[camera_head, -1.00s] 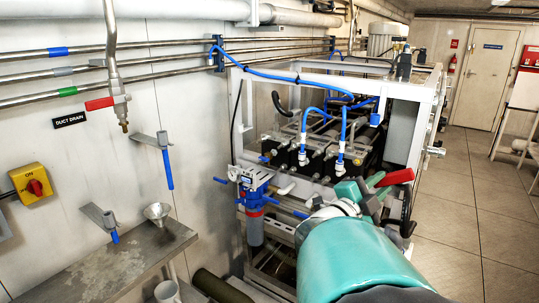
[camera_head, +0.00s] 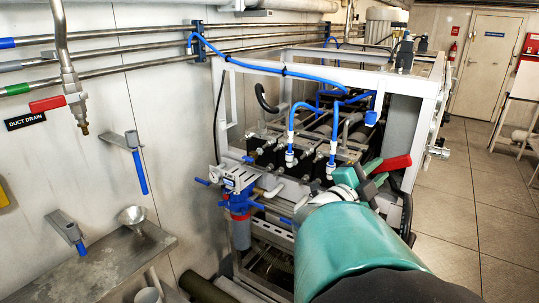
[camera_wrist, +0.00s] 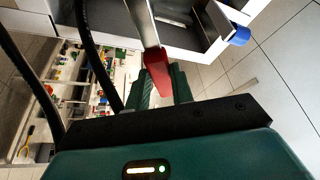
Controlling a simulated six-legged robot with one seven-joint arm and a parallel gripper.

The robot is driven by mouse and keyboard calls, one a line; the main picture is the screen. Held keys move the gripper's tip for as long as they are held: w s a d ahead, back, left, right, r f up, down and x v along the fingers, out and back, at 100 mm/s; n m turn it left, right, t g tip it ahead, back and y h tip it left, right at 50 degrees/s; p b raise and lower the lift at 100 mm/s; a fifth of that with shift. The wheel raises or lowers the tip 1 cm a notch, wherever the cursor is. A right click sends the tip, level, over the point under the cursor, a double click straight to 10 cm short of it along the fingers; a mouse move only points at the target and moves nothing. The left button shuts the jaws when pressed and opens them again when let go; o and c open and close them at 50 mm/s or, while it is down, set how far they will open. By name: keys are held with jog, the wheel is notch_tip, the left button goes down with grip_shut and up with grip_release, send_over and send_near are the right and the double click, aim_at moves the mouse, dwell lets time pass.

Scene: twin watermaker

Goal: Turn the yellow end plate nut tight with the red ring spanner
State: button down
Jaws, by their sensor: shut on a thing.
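My gripper (camera_head: 368,176) is in front of the right side of the white-framed machine (camera_head: 395,85) in the head view. It is shut on the red ring spanner (camera_head: 397,163), whose red grip end sticks out to the right of the fingers. In the wrist view the spanner's red grip (camera_wrist: 157,70) lies between the green fingers, and its steel shank (camera_wrist: 143,22) runs up out of the picture. The spanner's ring end is not visible. I cannot make out the yellow end plate nut in either view.
Blue hoses (camera_head: 291,125) loop over the machine's front. A blue-capped filter housing (camera_head: 241,205) hangs at its lower left. A steel bench (camera_head: 105,265) with a funnel (camera_head: 132,215) stands along the left wall. The tiled floor (camera_head: 465,215) on the right is open.

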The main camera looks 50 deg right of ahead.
aim_at(379, 167)
jog(key=shift+d+f, duration=0.1)
jog(key=shift+d, duration=0.35)
jog(key=shift+w+d, duration=0.2)
jog(key=shift+w, duration=0.1)
jog(key=shift+a, duration=0.1)
jog(key=shift+s+d, duration=0.2)
jog(key=shift+d, duration=0.05)
jog(key=shift+w+d, duration=0.25)
jog(key=shift+d, duration=0.25)
jog(key=shift+s+d, duration=0.1)
jog(key=shift+d, duration=0.65)
jog(key=shift+w, duration=0.3)
